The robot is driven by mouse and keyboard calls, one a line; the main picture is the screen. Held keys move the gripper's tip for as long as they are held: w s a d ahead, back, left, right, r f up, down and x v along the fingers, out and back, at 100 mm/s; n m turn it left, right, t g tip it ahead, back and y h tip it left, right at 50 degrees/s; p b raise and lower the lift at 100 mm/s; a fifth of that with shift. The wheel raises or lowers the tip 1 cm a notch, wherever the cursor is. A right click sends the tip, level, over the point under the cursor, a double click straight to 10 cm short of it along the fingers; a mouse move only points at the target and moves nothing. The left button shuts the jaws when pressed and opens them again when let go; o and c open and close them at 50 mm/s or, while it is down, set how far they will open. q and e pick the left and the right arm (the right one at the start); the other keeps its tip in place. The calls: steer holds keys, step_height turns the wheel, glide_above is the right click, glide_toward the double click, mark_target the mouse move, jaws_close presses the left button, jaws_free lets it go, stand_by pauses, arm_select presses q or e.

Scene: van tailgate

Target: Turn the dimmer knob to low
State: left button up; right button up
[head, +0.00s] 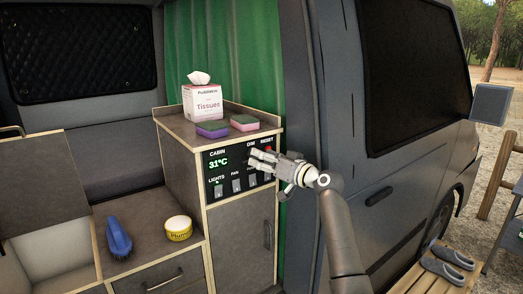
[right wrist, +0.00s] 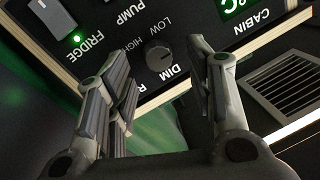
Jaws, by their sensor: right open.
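The dimmer knob (right wrist: 158,54) is a small round dark knob on the black control panel (head: 212,191), with the labels DIM, LOW and HIGH around it in the right wrist view. Which label it points to is hard to tell. My right gripper (head: 256,160) is open at the panel's upper part, below the DIM label, and hides the knob in the head view. In the right wrist view its two fingers (right wrist: 155,58) stand apart, one on each side of the knob, with no clear contact. My left gripper is out of view.
The panel also has a green 31°C display (head: 219,163), a red button (head: 268,149) and several rocker switches. A blue brush (head: 118,237) and a yellow tin (head: 179,228) sit lower left.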

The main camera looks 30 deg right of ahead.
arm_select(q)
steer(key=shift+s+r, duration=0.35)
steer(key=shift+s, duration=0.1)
arm_select(e)
steer(key=shift+x, duration=1.05)
steer(key=shift+c, duration=0.3)
steer(key=c, duration=1)
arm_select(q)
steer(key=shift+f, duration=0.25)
